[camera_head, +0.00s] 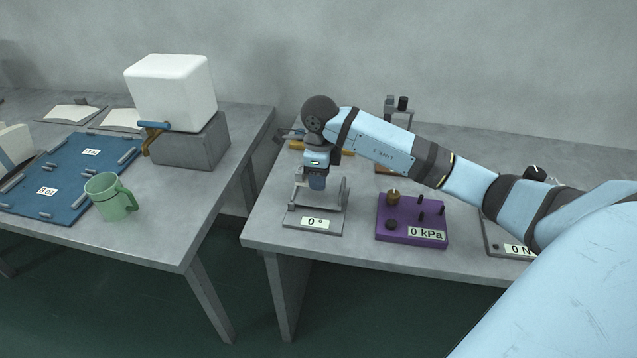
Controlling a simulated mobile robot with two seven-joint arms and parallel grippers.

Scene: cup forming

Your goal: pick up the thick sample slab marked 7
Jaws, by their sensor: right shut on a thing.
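No slab with a readable 7 shows in the head view. My right gripper (317,180) points down over the grey device (326,222) whose label reads 0°. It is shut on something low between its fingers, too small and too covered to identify. I cannot tell whether the held thing touches the device. My left gripper is not in view.
On the right table stand a purple 0 kPa box (385,228) with knobs and pegs, and a 0 N device (495,240) partly behind my arm. The left table holds a blue board (62,178), a green mug (110,198) and a white block (170,88) on a grey base (195,148). A gap separates the tables.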

